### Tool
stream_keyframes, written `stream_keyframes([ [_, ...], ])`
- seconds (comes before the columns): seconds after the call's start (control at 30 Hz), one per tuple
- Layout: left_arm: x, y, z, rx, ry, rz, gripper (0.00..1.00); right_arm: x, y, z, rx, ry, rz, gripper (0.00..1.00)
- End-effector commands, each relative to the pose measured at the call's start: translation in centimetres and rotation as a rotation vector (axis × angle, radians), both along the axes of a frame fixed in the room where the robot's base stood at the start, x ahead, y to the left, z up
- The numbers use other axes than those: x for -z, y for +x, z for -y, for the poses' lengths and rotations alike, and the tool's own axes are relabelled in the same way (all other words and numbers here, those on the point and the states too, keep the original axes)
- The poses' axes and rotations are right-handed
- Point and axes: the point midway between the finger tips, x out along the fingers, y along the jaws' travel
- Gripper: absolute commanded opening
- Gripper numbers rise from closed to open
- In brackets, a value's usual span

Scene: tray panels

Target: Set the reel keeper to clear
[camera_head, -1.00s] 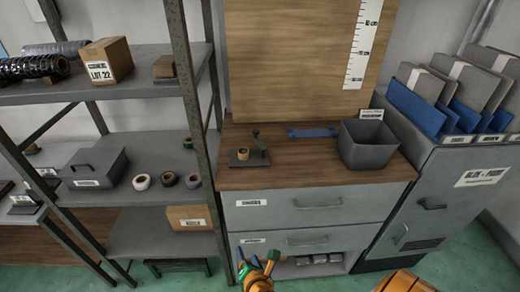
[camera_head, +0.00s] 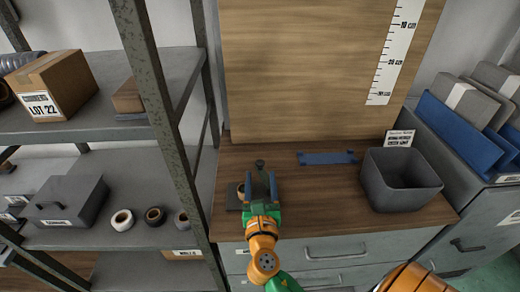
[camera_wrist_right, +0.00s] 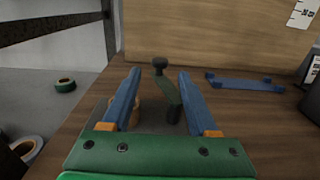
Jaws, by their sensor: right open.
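The reel keeper is a small dark base plate with a green lever (camera_wrist_right: 167,95) topped by a dark knob (camera_head: 260,163). It stands on the wooden counter top, at its left part. A tan reel (camera_head: 240,190) sits on its base, mostly hidden behind my gripper. My right gripper (camera_head: 259,184) is over the near side of the keeper, fingers pointing away. In the right wrist view its two blue fingers (camera_wrist_right: 155,98) are apart, with the lever and knob between and beyond them. I cannot tell whether they touch anything. My left gripper is not in view.
A blue flat bar (camera_head: 328,158) lies behind on the counter. A grey open bin (camera_head: 400,182) stands to the right. A metal shelf post (camera_head: 160,110) rises on the left, with tape rolls (camera_head: 153,215) beyond it. The counter between is clear.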

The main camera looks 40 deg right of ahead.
Motion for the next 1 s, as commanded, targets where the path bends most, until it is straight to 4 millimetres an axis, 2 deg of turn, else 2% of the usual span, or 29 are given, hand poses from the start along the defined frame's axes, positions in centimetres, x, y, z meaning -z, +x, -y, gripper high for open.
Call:
stream_keyframes([
  [0.4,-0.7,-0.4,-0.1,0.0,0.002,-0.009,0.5,0.0,5.5,3.7,0.0,-0.001,0.0,0.59],
  [0.67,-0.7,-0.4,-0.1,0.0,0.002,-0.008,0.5,0.1,5.9,3.9,-0.001,0.0,0.0,0.59],
  [0.77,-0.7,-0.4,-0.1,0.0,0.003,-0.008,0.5,0.1,5.9,3.9,-0.001,0.001,-0.001,0.38],
  [0.9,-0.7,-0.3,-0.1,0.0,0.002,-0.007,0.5,0.1,5.9,3.9,-0.001,0.001,-0.001,0.0],
  [1.0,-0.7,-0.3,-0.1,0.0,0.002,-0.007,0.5,0.1,5.9,3.9,-0.001,0.001,-0.001,0.0],
])
